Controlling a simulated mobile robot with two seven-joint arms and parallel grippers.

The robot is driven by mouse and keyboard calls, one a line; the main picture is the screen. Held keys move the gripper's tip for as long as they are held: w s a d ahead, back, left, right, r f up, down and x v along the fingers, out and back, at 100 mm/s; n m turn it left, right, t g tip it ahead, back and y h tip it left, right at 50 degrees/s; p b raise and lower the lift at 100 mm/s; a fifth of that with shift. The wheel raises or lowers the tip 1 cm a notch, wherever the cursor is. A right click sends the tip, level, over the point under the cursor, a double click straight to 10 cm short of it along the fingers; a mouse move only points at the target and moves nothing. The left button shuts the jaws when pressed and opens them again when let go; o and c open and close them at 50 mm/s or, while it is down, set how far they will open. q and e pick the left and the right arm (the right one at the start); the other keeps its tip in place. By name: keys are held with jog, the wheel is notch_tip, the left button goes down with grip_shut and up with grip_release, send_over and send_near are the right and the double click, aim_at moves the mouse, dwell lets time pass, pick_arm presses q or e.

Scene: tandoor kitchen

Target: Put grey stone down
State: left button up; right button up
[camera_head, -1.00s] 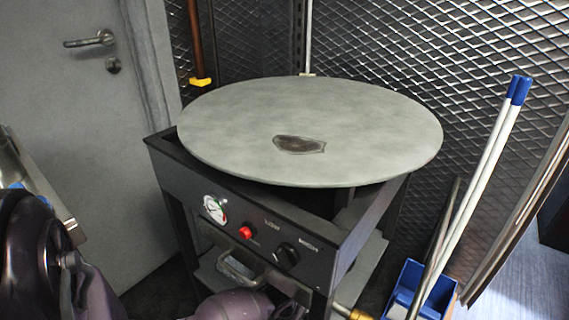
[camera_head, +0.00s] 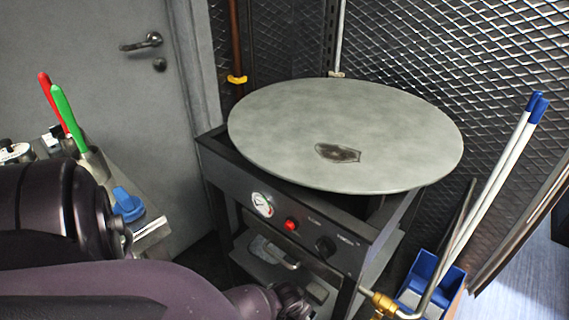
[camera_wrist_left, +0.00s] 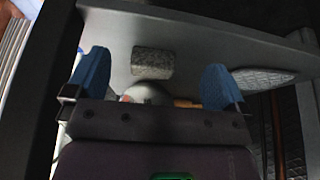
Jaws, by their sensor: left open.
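The grey stone (camera_wrist_left: 152,62) is a speckled block that shows in the left wrist view, on a flat grey surface (camera_wrist_left: 200,45). My left gripper (camera_wrist_left: 156,82) is open, with one blue finger on each side. The stone lies ahead of the gap between the fingers, apart from both. In the head view my left arm reaches across the bottom left toward the lower part of the black oven stand (camera_head: 285,222); its gripper and the stone are hidden there. My right gripper is not in view.
A large round grey slab (camera_head: 345,130) with a dark patch tops the stand. A blue bin (camera_head: 428,280) with white poles stands at right. A side counter (camera_head: 150,222) holds red and green handled tools. A pale round object (camera_wrist_left: 148,94) sits near my left gripper.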

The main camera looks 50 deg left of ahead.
pick_arm(q)
jog(key=s, duration=0.1)
jog(key=s+d+p, duration=0.1)
jog(key=s, duration=0.1)
jog(key=shift+s, duration=0.25)
dwell(0.5)
